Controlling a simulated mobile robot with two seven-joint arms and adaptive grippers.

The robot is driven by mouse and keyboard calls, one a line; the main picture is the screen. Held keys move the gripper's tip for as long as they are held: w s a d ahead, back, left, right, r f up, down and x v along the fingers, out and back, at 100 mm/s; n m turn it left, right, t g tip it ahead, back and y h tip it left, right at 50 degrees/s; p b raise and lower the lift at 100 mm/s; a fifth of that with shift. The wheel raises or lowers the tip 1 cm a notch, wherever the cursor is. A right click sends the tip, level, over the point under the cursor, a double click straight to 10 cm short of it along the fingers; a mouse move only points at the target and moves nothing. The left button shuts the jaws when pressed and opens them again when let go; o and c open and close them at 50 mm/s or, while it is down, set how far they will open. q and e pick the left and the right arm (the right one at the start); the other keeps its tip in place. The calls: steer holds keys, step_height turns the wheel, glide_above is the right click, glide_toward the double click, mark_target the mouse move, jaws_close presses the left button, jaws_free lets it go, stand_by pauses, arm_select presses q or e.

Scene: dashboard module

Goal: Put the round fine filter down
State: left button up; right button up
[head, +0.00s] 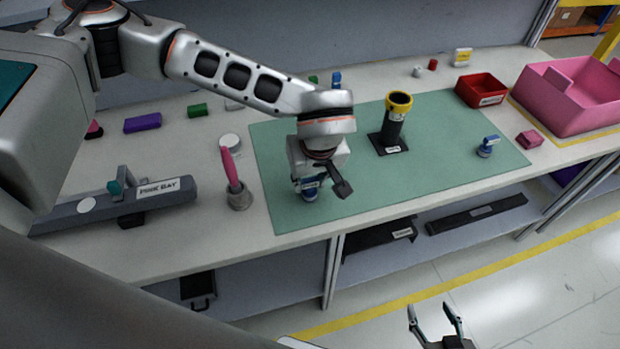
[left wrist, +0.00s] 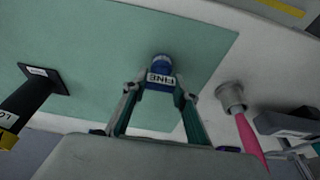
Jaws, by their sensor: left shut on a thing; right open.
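The round fine filter (head: 310,195) is blue with a white label. The label reads FINE in the left wrist view (left wrist: 160,77). My left gripper (head: 311,183) is shut on it from above, near the front left of the green mat (head: 281,150). Its two fingers (left wrist: 160,90) press on either side of the label. The filter's round base is at or just above the mat; I cannot tell if it touches. My right gripper (head: 436,318) is open and empty over the floor, in front of the table.
A black cylinder with a yellow rim (head: 396,120) stands on the mat. Another blue labelled part (head: 487,147) is at the mat's right. A grey cup with a pink tool (head: 239,196) stands left of the mat. A red bin (head: 481,88) is at the back right. The mat's middle is clear.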

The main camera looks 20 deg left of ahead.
arm_select(q)
steer(key=shift+f, duration=0.2)
steer(key=o, duration=0.8)
steer(key=shift+r, duration=0.1)
steer(key=shift+r, duration=0.15)
steer(key=shift+d+r, duration=0.1)
steer(key=shift+r, duration=0.3)
steer(key=v, duration=1.1)
steer(key=shift+s+r+b, duration=0.1)
steer(key=shift+s+b, duration=0.1)
steer(key=shift+b, duration=0.1)
